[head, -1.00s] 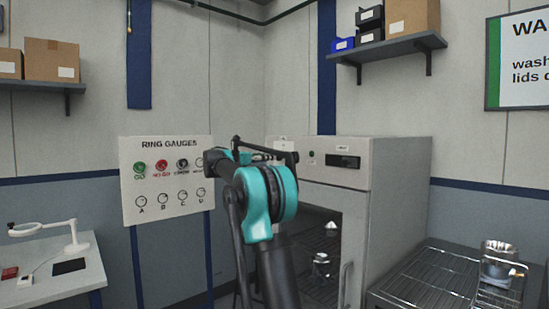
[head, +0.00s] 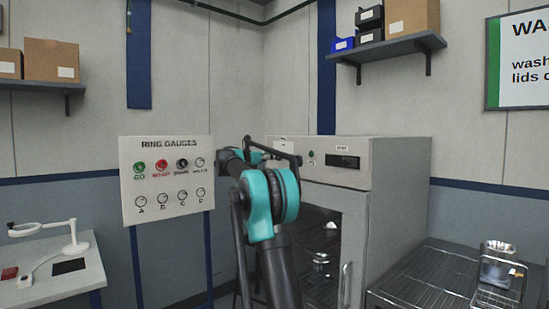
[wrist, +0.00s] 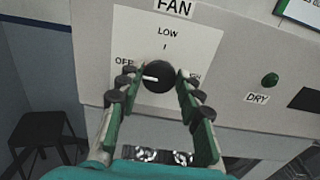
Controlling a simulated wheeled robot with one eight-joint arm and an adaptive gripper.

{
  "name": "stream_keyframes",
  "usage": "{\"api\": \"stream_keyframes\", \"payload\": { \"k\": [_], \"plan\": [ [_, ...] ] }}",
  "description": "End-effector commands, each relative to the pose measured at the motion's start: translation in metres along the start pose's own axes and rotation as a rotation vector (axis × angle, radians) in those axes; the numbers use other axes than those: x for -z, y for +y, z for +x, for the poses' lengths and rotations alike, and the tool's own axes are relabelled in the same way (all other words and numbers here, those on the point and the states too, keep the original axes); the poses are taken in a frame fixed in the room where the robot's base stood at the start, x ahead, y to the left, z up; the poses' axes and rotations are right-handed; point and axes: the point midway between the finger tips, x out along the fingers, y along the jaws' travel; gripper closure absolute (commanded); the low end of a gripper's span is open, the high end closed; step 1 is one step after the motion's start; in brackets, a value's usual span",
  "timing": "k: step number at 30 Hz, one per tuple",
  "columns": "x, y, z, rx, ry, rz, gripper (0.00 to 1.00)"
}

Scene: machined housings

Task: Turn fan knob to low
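The black fan knob (wrist: 159,78) sits on a white label plate (wrist: 130,45) marked FAN, with OFF at left, LOW at top and a partly hidden word at right. Its white pointer mark points left, towards OFF. My gripper (wrist: 157,74) is open, with one finger on each side of the knob. The fingertips are close to the knob's sides; I cannot tell whether they touch it. In the head view my arm reaches to the front of the grey oven-like cabinet (head: 400,185), and the knob is hidden behind it.
A green DRY light (wrist: 270,80) is right of the plate. A wire rack table (head: 430,280) with a metal vessel (head: 498,263) stands at right. A bench (head: 50,275) stands at left.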

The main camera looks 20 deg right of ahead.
Motion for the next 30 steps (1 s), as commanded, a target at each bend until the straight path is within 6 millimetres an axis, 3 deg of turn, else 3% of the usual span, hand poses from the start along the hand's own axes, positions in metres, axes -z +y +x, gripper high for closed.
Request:
{"api": "stream_keyframes", "payload": {
  "k": [4, 14, 30],
  "plan": [
    [0.0001, -0.0002, -0.0001, 0.001, 0.0, 0.0, 0.93],
    [0.0001, -0.0005, 0.0, 0.001, 0.0, 0.058, 0.93],
    [0.0005, -0.0022, 0.0002, 0.001, 0.0, 0.499, 0.93]
  ]
}}
